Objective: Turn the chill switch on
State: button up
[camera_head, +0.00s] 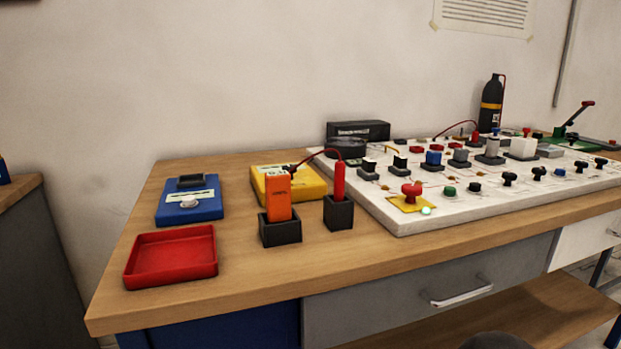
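A white switch board (440,214) lies on the right part of the wooden workbench. It carries several small knobs, buttons and switches. At its near left corner a red knob (411,191) stands on a yellow plate, with a pale lit dot (426,211) beside it. A green button (449,191) and several black knobs (509,179) run along the front. Farther back are a blue-topped switch (433,158) and a white-topped switch (492,148). No label is readable, so I cannot tell which is the chill switch. My gripper is not in view.
A dark bottle (491,104) stands behind the board.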

aim_at(600, 162)
jog(key=z, duration=1.4)
jog(key=u, duration=0.5)
jog(key=i+l, duration=0.05)
jog(key=l, duration=0.05)
